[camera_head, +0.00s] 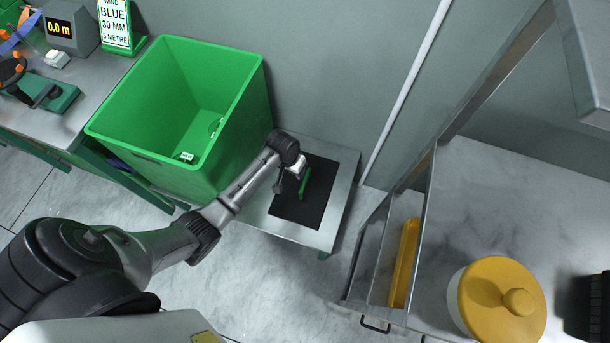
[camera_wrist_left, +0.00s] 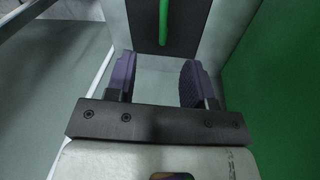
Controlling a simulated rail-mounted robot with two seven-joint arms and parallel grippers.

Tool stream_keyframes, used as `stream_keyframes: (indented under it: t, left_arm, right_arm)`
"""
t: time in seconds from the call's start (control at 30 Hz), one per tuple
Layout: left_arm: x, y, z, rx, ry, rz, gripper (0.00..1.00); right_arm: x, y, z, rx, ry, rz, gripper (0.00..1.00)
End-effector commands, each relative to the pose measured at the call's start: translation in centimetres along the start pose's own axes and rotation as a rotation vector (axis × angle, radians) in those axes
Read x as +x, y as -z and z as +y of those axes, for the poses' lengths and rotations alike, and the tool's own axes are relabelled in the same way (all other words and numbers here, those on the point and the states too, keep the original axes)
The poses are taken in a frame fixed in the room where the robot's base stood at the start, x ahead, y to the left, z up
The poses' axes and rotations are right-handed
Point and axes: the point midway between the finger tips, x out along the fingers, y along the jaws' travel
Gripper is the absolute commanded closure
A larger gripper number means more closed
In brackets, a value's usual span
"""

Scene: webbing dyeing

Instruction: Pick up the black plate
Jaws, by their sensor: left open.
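The black plate (camera_head: 296,208) lies flat on a low grey table (camera_head: 341,201) beside the green bin. A green bar-shaped handle (camera_head: 305,184) is on top of it. My left gripper (camera_head: 291,177) is above the plate near its left side, and the wrist hides part of the plate. In the left wrist view the open purple fingers (camera_wrist_left: 158,70) are empty. The black plate (camera_wrist_left: 190,28) and its green handle (camera_wrist_left: 163,22) show ahead of the fingertips, apart from them. My right gripper is in neither view.
A tall green bin (camera_head: 245,120) stands directly left of the low table. A wall with a white pipe (camera_head: 405,95) is behind. At right, a counter holds a yellow-lidded pot (camera_head: 500,300), and a yellow piece (camera_head: 404,262) lies in a narrow bay. A workbench (camera_head: 60,115) is far left.

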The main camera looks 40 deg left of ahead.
Motion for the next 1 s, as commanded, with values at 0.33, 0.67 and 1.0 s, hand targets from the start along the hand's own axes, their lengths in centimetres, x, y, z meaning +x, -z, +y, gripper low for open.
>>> stream_keyframes:
  t: [0.33, 0.67, 1.0]
  left_arm:
    - [8.8, 4.4, -2.3, -0.127, -0.053, -0.036, 0.52]
    - [12.3, 5.3, -2.6, -0.161, -0.071, -0.048, 0.52]
    - [17.5, 5.1, -2.2, -0.160, -0.069, -0.048, 0.52]
  right_arm:
    - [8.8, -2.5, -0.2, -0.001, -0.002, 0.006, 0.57]
    - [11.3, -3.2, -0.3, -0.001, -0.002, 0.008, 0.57]
    - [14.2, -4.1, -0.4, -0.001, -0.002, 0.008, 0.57]
